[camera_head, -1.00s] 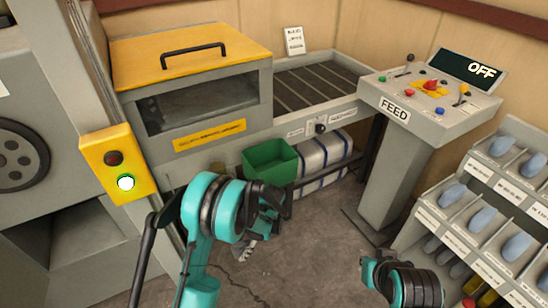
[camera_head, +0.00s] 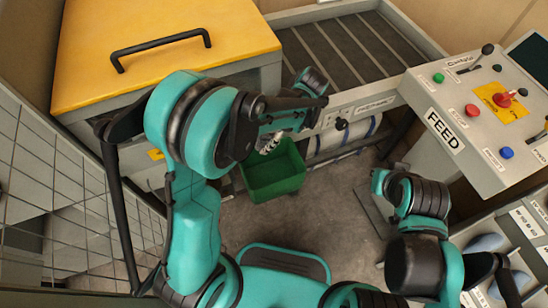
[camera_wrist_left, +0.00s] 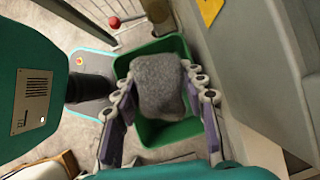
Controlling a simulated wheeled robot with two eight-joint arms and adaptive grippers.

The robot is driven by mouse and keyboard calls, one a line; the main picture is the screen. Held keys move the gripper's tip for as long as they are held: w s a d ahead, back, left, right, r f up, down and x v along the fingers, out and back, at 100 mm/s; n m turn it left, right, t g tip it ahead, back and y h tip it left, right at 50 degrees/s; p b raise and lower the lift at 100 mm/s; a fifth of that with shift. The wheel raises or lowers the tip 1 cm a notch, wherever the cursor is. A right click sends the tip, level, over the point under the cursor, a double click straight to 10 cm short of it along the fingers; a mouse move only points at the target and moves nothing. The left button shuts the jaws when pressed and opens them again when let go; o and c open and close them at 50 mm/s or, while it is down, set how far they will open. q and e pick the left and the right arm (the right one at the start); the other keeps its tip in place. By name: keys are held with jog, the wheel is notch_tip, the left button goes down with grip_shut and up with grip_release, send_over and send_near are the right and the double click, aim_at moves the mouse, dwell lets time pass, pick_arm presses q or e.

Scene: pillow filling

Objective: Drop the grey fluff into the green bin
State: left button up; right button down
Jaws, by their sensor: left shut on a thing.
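The grey fluff (camera_wrist_left: 157,92) is a soft speckled clump in the left wrist view. My left gripper (camera_wrist_left: 161,80) is shut on it, with fingers on both sides. The green bin (camera_wrist_left: 172,132) shows behind and below the fluff in that view. In the head view, the green bin (camera_head: 273,182) stands on the floor below the conveyor. My left gripper (camera_head: 269,144) is over the bin's back part there, and I cannot make out the fluff behind it.
The yellow-topped machine (camera_head: 165,40) is close to my left arm. The slatted conveyor (camera_head: 345,50) lies behind the bin. A striped roll (camera_head: 345,140) lies beside the bin. The FEED console (camera_head: 480,120) stands at the right. Grey floor (camera_head: 320,210) is clear in front.

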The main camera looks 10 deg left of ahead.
pick_arm(q)
jog(key=shift+s+f+b, duration=0.15)
jog(key=shift+f+b, duration=0.3)
jog(key=shift+f, duration=0.25)
notch_tip(320, 180, down, 4)
jog(key=b, duration=0.3)
jog(key=shift+f, duration=0.25)
jog(key=o, duration=1.1)
jog(key=shift+o, duration=0.2)
jog(key=v, duration=1.2)
